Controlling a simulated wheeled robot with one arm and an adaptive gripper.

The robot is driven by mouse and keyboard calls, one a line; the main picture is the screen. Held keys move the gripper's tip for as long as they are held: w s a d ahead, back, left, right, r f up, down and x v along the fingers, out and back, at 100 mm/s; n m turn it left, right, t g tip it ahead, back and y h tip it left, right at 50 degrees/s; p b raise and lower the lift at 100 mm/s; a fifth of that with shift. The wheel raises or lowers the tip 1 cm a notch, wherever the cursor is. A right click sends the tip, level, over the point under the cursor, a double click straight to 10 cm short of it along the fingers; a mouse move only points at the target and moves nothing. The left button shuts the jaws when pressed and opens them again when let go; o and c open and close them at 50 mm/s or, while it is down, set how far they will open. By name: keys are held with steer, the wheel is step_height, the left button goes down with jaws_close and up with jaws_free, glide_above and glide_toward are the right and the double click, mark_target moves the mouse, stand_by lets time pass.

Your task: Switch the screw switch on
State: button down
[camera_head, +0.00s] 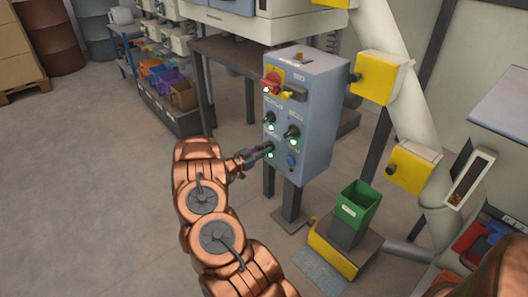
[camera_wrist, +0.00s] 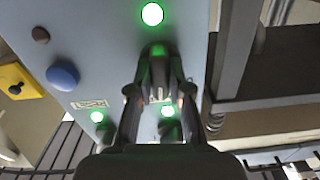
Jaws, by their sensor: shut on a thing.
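The grey control box (camera_head: 312,105) stands on a post right of my arm. Its front carries several dark switch knobs with lit green lamps. My gripper (camera_head: 262,151) is at the lower-left switch knob (camera_wrist: 158,66), with a finger on either side, shut on it. This knob is mostly hidden by the gripper in the head view. A green lamp (camera_head: 271,155) glows close to it. The upper-left knob (camera_head: 269,117) and right knob (camera_head: 292,132) are clear of my gripper. The labels are too small to read, so I cannot tell which one names the screw.
A red rotary handle (camera_head: 272,80) sits at the top of the box, and a blue button (camera_head: 291,160) at its lower right, also in the wrist view (camera_wrist: 62,75). A green bin (camera_head: 357,204) stands right of the post. The floor at left is free.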

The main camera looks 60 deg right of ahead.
steer(key=shift+m+b, duration=2.1)
steer(key=shift+m, duration=1.4)
steer(key=c, duration=1.1)
jaws_free()
steer(key=shift+a, duration=0.1)
steer(key=v, duration=1.1)
steer(key=shift+w+a, duration=0.1)
steer(key=shift+a, duration=0.3)
